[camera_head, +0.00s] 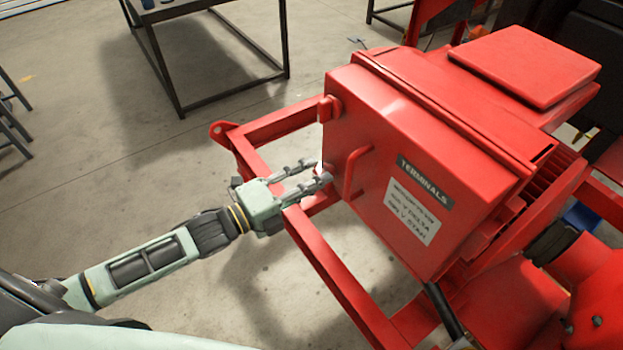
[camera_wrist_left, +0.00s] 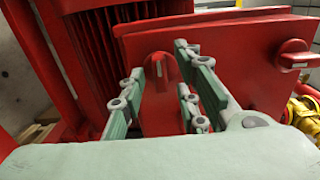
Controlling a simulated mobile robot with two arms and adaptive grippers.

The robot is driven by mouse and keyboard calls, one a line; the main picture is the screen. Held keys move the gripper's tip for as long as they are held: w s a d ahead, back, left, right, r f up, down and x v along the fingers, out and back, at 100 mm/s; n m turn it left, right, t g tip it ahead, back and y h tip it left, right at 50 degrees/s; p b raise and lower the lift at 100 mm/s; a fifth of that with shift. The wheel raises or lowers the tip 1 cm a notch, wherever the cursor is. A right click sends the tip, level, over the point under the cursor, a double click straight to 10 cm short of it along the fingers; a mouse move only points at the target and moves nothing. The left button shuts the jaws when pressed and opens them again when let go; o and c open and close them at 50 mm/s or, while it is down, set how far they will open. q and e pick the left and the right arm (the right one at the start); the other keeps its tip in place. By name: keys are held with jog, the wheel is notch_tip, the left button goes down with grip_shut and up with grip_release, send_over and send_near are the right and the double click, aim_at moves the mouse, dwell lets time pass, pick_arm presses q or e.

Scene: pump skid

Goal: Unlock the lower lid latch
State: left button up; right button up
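The red terminal box (camera_head: 395,150) has a lid labelled TERMINALS. The lower lid latch is a red knob with a pale mark; it shows in the left wrist view (camera_wrist_left: 160,68) between the fingertips, partly covered by them. In the head view the fingers largely hide this latch. My left gripper (camera_head: 320,172) is at the box's left edge with its fingers apart, one on each side of the latch; it also shows in the left wrist view (camera_wrist_left: 170,75). I cannot tell whether the fingers touch the latch. My right gripper is not in view.
Another red latch (camera_head: 329,108) sits farther up the same edge; it also shows in the left wrist view (camera_wrist_left: 297,60). A red handle (camera_head: 357,172) stands out from the lid beside my fingers. The red skid frame (camera_head: 340,275) runs below my gripper. Open floor lies left.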

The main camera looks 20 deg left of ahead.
pick_arm(q)
grip_shut()
jog(key=shift+n, duration=0.4)
jog(key=n+p, duration=0.4)
jog(key=n, duration=1.3)
dwell(0.8)
jog(key=shift+o, duration=0.7)
grip_release()
